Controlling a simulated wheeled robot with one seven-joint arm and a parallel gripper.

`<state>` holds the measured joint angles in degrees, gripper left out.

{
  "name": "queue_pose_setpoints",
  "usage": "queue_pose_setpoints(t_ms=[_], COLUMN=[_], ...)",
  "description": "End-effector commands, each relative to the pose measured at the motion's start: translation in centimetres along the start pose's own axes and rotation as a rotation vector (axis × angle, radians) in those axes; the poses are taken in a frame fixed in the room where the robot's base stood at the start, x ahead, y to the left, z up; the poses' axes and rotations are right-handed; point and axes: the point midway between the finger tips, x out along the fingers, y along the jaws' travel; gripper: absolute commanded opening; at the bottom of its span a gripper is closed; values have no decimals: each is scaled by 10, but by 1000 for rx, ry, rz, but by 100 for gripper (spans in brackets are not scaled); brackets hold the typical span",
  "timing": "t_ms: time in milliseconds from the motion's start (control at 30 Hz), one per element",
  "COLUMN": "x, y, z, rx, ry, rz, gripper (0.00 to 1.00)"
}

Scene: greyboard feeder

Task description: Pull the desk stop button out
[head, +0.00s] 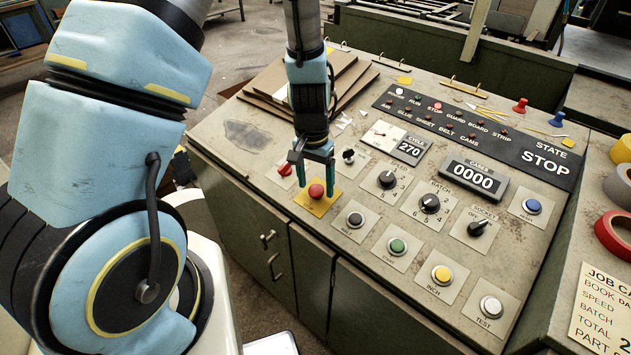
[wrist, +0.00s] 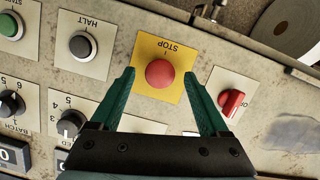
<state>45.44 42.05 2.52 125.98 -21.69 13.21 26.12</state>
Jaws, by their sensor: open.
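The desk stop button is a red mushroom button (head: 316,191) on a yellow square plate (head: 325,206) near the front left of the sloping desk. In the wrist view the red button (wrist: 160,73) sits on its yellow plate marked STOP (wrist: 176,47). My gripper (head: 309,184) hangs over the button. Its green fingers (wrist: 162,88) are spread apart, one on each side of the button, with nothing between them that they touch. The wrist view shows gaps between the button and both fingers. I cannot tell the exact height of the fingertips above the plate.
A red switch (wrist: 231,102) is just right of the right finger in the wrist view. A black HALT button (head: 355,219) and a rotary knob (head: 387,179) are nearby.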

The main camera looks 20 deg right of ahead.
Motion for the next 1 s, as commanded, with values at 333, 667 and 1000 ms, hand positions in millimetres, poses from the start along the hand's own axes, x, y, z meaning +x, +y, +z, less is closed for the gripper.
queue_pose_setpoints(t_ms=[333, 667, 1000], x=[7, 7, 6], y=[0, 0, 0], z=[0, 0, 0], rx=[0, 0, 0], ry=[1, 1, 1], rz=[0, 0, 0], gripper=[79, 48, 10])
